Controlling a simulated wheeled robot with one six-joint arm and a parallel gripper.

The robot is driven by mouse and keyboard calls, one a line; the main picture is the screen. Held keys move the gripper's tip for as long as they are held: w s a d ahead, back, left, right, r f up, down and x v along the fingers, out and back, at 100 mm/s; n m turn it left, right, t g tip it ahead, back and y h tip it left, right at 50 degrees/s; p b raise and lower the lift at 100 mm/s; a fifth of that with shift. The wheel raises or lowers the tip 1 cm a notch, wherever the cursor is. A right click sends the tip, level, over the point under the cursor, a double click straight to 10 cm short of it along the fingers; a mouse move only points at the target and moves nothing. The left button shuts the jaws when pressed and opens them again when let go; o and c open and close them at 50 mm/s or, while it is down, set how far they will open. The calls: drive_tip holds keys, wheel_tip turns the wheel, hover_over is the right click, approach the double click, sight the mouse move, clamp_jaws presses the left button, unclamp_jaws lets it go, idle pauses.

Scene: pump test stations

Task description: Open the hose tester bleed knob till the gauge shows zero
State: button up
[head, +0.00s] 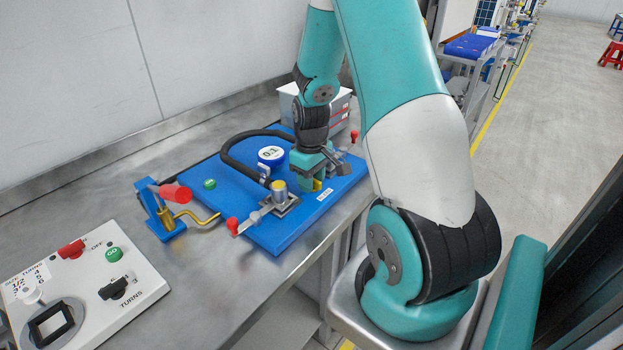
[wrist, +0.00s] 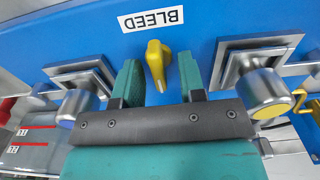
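The hose tester is a blue board (head: 285,238) on the metal bench. Its round gauge (head: 271,154) with a blue rim reads 0.1. The yellow bleed knob (wrist: 157,62) is below the white BLEED label (wrist: 151,19) in the wrist view. In the head view my gripper (head: 317,183) is down at the board's front edge and mostly hides the knob. In the wrist view my gripper (wrist: 159,72) is open, with one teal finger on each side of the knob. A gap shows between each finger and the knob.
A black hose (head: 236,147) arches over the board. A red-tipped lever (head: 233,226) sticks out at the front. A red-handled blue stand (head: 157,212) and a white control box (head: 100,310) are to the left.

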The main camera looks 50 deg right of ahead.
wheel_tip(320, 180, up, 17)
drive_tip(key=shift+r, duration=0.2)
idle(0.4)
idle(0.4)
drive_tip(key=a+r+n, duration=0.2)
drive_tip(key=a, duration=1)
drive_tip(key=s+a+n+y, duration=0.2)
drive_tip(key=s+a, duration=0.5)
drive_tip(key=a, duration=0.3)
drive_tip(key=s+a+r+n+y, duration=0.1)
drive_tip(key=s+a+n+y, duration=0.1)
drive_tip(key=s+a, duration=0.5)
drive_tip(key=a, duration=0.4)
drive_tip(key=shift+s+a+r+n, duration=0.15)
drive_tip(key=shift+a+r+n, duration=0.15)
drive_tip(key=shift+n, duration=0.1)
